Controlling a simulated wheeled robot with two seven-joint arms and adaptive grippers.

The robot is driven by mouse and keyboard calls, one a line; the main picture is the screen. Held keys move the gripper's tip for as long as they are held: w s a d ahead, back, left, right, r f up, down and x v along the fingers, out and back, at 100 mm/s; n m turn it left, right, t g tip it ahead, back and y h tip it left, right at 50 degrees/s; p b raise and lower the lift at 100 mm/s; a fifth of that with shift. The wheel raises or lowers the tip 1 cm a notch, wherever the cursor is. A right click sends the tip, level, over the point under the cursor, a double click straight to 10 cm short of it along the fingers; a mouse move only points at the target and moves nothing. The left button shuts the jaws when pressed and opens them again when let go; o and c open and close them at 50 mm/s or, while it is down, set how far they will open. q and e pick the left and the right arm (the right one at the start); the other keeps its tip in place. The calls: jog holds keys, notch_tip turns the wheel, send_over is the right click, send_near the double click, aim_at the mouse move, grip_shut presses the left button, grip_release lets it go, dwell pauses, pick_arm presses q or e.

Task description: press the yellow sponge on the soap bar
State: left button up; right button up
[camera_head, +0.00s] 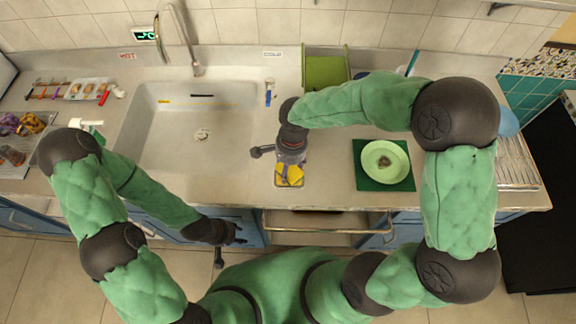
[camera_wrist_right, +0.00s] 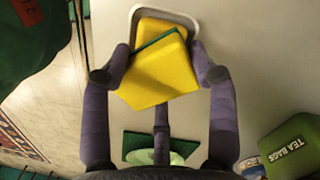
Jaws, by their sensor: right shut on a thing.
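The yellow sponge (camera_wrist_right: 158,75), with a dark green layer on its far edge, is between the fingertips of my right gripper (camera_wrist_right: 160,62), which is shut on it. In the head view the sponge (camera_head: 294,174) shows below my right gripper (camera_head: 290,160), at the counter's front edge. Just beyond it in the wrist view, a yellow block (camera_wrist_right: 158,27), seemingly the soap bar, lies in a pale-rimmed dish (camera_wrist_right: 136,12). The sponge partly covers it; I cannot tell whether they touch. My left gripper (camera_head: 225,240) hangs low in front of the cabinets, away from both.
The sink (camera_head: 180,115) is left of my right gripper. A light green plate (camera_head: 384,162) on a dark green mat (camera_head: 370,182) lies to the right. A green container (camera_head: 325,70) stands behind, and a wire rack (camera_head: 515,165) at far right.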

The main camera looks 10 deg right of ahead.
jog(key=shift+s+f+b, duration=0.1)
jog(key=shift+f+b, duration=0.3)
jog(key=shift+f, duration=0.2)
dwell(1.5)
jog(key=shift+r+p, duration=2.6)
jog(key=shift+r, duration=1.05)
jog(key=shift+f, duration=0.1)
jog(key=w+d+f+n, duration=0.1)
jog(key=w+d+n, duration=0.1)
jog(key=n, duration=0.1)
jog(key=w+d+f+n+b, duration=0.1)
jog(key=w+d+f+n, duration=0.1)
jog(key=n, duration=0.1)
jog(key=w+d+f+n+b, duration=0.1)
jog(key=w+d+f+n, duration=0.1)
jog(key=n, duration=0.2)
jog(key=shift+d+f+h, duration=0.1)
jog(key=shift+f+h, duration=0.05)
jog(key=shift+h, duration=0.25)
jog(key=shift+w+d+f+n+g, duration=0.15)
jog(key=shift+w+d+f+n, duration=0.15)
jog(key=shift+n, duration=0.25)
jog(key=shift+w+d+f+n+g, duration=0.15)
jog(key=shift+d+n, duration=0.15)
jog(key=shift+n, duration=0.25)
